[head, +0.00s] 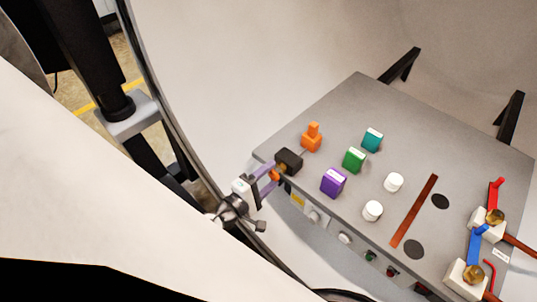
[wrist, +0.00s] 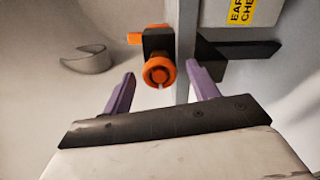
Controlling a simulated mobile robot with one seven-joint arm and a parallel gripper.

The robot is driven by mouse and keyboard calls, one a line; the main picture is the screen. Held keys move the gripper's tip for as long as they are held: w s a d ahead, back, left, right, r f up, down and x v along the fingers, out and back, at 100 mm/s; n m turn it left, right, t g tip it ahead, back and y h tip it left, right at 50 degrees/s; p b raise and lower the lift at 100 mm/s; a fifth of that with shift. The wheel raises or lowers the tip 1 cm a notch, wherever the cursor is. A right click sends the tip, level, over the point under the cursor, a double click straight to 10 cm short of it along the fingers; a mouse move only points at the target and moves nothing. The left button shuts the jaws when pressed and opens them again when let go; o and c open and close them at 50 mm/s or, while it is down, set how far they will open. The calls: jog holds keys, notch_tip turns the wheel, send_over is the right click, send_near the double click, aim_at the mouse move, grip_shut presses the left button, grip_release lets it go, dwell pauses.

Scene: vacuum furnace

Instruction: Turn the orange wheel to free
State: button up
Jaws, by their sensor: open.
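The orange wheel (wrist: 160,72) is a round knob with a ring-shaped face, on a black block at the panel edge. In the head view the wheel (head: 275,174) shows small and partly covered by my gripper, beside the black block (head: 289,160). My gripper (head: 270,178) has purple fingers and is open. In the wrist view one finger of my gripper (wrist: 161,78) is left of the wheel and one right, with gaps on both sides. Whether the fingertips reach the wheel's depth is hard to tell.
The grey panel (head: 350,100) carries an orange block (head: 312,140), green block (head: 354,160), teal block (head: 373,139), purple block (head: 333,183), white knobs and valves with red and blue handles. A dark bracket (wrist: 235,52) is close to the right finger. The curved chamber wall surrounds the panel.

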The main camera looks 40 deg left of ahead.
jog(key=s+a+b, duration=0.2)
jog(key=s+b, duration=0.2)
jog(key=s, duration=0.9)
jog(key=shift+s, duration=0.3)
jog(key=shift+w, duration=0.1)
